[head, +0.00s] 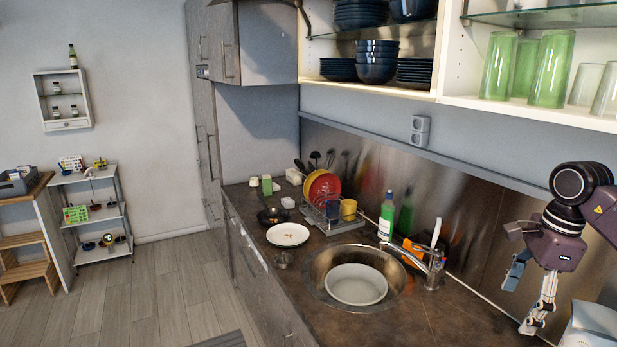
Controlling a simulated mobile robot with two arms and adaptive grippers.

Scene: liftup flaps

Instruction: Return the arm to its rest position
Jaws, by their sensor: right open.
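My right gripper (524,293) hangs at the right of the head view, above the counter and to the right of the sink tap. Its two fingers are apart, with nothing visible between them. Part of my right arm comes in from the right edge above it. My left gripper is not in the head view. The open wall cupboard (440,50) above the counter shows dark blue bowls and plates on the left and green and clear glasses on the right.
A pale object (592,325) stands beside my right gripper.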

